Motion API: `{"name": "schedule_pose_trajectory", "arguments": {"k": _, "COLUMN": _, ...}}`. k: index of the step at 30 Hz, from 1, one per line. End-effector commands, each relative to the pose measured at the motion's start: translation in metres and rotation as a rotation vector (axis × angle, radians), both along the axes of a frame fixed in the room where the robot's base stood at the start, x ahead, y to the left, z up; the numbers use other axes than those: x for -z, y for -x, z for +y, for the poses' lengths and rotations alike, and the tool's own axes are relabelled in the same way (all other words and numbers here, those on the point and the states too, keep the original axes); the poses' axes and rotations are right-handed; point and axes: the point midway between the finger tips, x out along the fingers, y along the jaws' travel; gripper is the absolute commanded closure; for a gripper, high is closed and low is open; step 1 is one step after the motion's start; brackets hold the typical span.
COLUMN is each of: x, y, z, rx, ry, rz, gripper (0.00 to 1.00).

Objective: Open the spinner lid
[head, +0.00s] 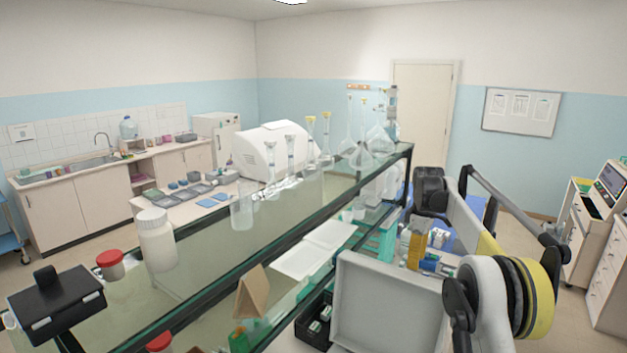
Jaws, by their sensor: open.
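No spinner can be named with certainty. A white rounded machine (272,150) stands on the bench beyond the glass shelf, and its rounded cover looks closed. A pale grey panel (388,305) stands tilted at the front, next to my arm; I cannot tell whether it is a lid or a box side. My arm comes in at the lower right. The black part at its far end appears to be my gripper (430,188). It is open, its fingertips are hard to make out, and no held object shows. It is well apart from the white machine.
A glass shelf (205,275) runs diagonally across the middle, carrying tall glassware, a white bottle (157,240) and a red-capped jar (111,264). A black device (57,303) is at the left front. Slide trays (190,190) lie on the bench behind. Floor shows at the right.

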Motion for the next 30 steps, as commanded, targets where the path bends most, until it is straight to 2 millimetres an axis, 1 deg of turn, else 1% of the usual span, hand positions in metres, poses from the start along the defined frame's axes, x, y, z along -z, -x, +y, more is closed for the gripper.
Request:
{"name": "schedule_pose_trajectory", "arguments": {"k": 1, "x": -0.008, "y": -0.001, "z": 0.0, "rx": 0.0, "ry": 0.0, "rz": 0.0, "gripper": 0.6}}
{"name": "schedule_pose_trajectory", "arguments": {"k": 12, "x": -0.041, "y": -0.007, "z": -0.004, "rx": 0.0, "ry": -0.001, "rz": 0.0, "gripper": 0.6}}
{"name": "schedule_pose_trajectory", "arguments": {"k": 17, "x": -0.047, "y": -0.008, "z": -0.004, "rx": 0.0, "ry": -0.001, "rz": 0.0, "gripper": 0.6}}
{"name": "schedule_pose_trajectory", "arguments": {"k": 26, "x": -0.046, "y": -0.008, "z": -0.004, "rx": 0.0, "ry": -0.002, "rz": 0.0, "gripper": 0.6}}
{"name": "schedule_pose_trajectory", "arguments": {"k": 28, "x": -0.051, "y": -0.007, "z": -0.003, "rx": 0.007, "ry": -0.002, "rz": -0.005, "gripper": 0.6}}
{"name": "schedule_pose_trajectory", "arguments": {"k": 30, "x": -0.062, "y": -0.004, "z": 0.0, "rx": 0.024, "ry": 0.0, "rz": -0.017, "gripper": 0.6}}
